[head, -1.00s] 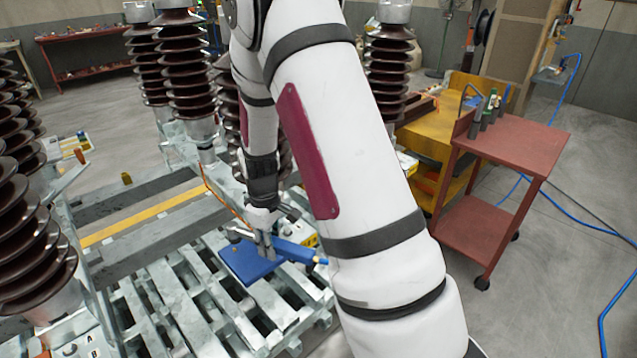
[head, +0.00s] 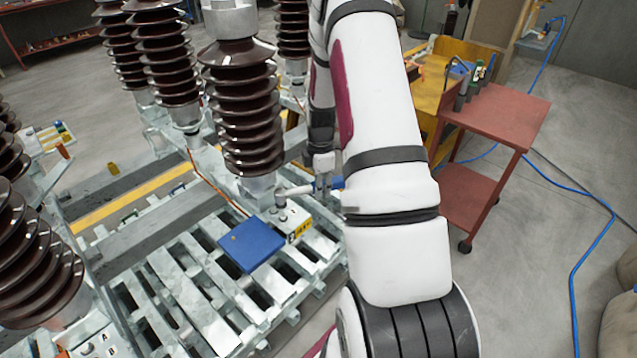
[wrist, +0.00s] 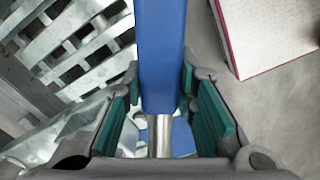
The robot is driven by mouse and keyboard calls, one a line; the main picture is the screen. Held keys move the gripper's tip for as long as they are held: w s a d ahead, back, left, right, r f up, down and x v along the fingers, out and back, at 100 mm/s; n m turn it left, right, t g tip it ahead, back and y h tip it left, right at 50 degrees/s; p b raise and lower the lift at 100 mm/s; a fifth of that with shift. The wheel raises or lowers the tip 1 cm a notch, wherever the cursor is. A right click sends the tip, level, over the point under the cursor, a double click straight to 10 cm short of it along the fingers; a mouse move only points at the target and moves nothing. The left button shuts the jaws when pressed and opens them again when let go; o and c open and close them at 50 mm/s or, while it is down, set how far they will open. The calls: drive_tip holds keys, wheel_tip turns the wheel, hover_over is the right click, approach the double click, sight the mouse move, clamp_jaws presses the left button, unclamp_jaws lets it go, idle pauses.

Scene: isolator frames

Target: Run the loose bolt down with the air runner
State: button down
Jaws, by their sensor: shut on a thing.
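My gripper (head: 325,165) is shut on the air runner, beside the foot of the nearest central insulator. The air runner (head: 331,183) has a blue body, and its grey head reaches left towards the insulator's base plate. In the wrist view the blue body of the runner (wrist: 162,55) runs between the teal finger pads of my gripper (wrist: 160,100), with a silver section below. A small grey upright piece (head: 281,203) on the plate under the runner's head may be the bolt or a socket. I cannot tell whether they touch.
A blue pad (head: 252,246) lies on the slatted metal frame (head: 195,280). Brown ribbed insulators (head: 240,110) stand close left of my arm. A yellow-marked label (head: 299,231) sits by the plate.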

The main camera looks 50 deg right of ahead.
wheel_tip(320, 180, down, 2)
drive_tip(key=shift+f+b, duration=0.25)
drive_tip(key=shift+b, duration=0.4)
drive_tip(key=shift+p, duration=0.35)
idle(0.4)
drive_tip(key=shift+f+b, duration=0.35)
drive_tip(key=shift+f, duration=0.75)
idle(0.5)
drive_tip(key=shift+f+p, duration=0.35)
drive_tip(key=shift+f, duration=0.05)
idle(2.6)
drive_tip(key=shift+r+p, duration=1.65)
drive_tip(key=shift+r, duration=1.9)
